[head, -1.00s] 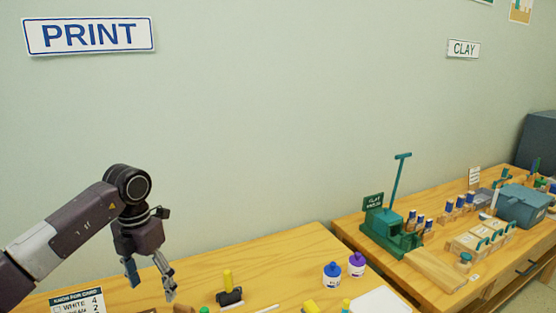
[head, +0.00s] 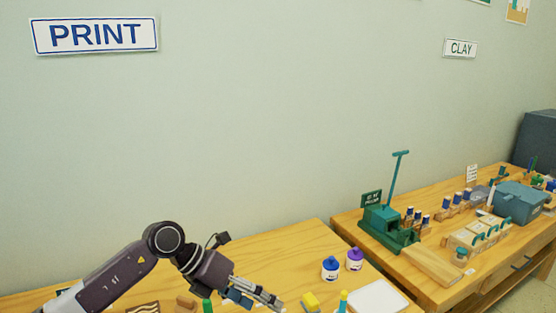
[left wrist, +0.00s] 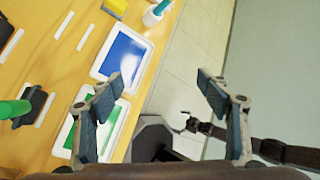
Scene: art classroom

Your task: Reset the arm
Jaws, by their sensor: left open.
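My left gripper (head: 258,300) is open and empty, low in the head view in front of the print table (head: 290,250). Its fingers point to the lower right. In the left wrist view, the two fingers of my left gripper (left wrist: 160,93) are spread wide with nothing between them. Beyond them lie the table's edge and the tiled floor. A dark arm, seemingly my right one, comes in from the right edge of that view. Its small gripper end (left wrist: 190,122) is too small to read.
Blue-capped (head: 331,268) and purple-capped (head: 355,259) jars stand on the table. In the left wrist view, a blue tray (left wrist: 123,52) and a green tray (left wrist: 112,128) lie near the table edge. The clay table (head: 437,264) with a green press (head: 383,222) stands to the right.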

